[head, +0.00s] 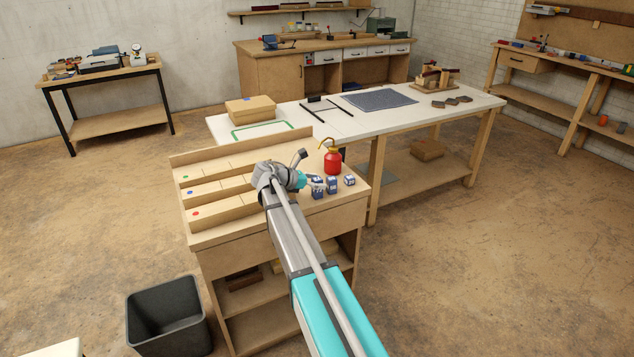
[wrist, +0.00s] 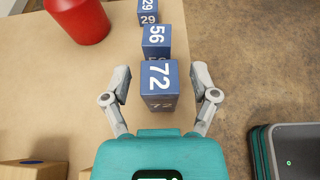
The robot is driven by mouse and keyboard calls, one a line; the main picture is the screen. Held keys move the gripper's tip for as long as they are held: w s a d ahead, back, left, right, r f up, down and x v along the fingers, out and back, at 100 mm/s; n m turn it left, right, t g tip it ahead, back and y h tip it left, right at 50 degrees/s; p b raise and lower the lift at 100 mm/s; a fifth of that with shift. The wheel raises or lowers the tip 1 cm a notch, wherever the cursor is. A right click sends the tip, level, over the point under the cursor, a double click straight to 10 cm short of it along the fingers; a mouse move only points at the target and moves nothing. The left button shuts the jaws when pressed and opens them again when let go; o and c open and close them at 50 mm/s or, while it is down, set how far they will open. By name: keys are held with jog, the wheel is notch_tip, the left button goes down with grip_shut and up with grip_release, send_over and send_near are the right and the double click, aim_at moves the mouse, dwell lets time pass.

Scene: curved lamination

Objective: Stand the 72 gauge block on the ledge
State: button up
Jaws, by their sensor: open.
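The 72 gauge block (wrist: 159,85) is a blue cube with white numbers, in the middle of the wrist view. My gripper (wrist: 161,80) is open, with one finger on each side of this block and a visible gap at both sides. In the head view my gripper (head: 306,181) is beside the leftmost blue block (head: 317,188), which seems to be the 72. The stepped wooden ledge (head: 225,208) lies left of my gripper, with green, blue and red dots on its steps. My arm hides part of its right end.
The 56 block (wrist: 157,38) and 29 block (wrist: 148,10) stand in a row beyond the 72. A red can (head: 333,161) stands behind the blocks. A dark bin (head: 167,315) is on the floor at front left. A long white table (head: 300,125) adjoins behind.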

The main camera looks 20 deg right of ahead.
jog(key=shift+r, duration=0.1)
jog(key=shift+r, duration=0.15)
jog(key=p+v, duration=0.5)
jog(key=v, duration=0.7)
jog(key=shift+s, duration=0.1)
dwell(0.4)
jog(key=s+a+f+m+y, duration=0.3)
jog(key=s+m, duration=0.3)
jog(key=s, duration=0.2)
jog(key=s+a+f+m+y, duration=0.4)
jog(key=s+m+y, duration=0.2)
jog(key=s, duration=0.2)
jog(key=s+a+f+m+y, duration=0.4)
jog(key=s+m, duration=0.2)
jog(key=s, duration=0.3)
jog(key=shift+f+y, duration=0.3)
jog(key=shift+a, duration=0.15)
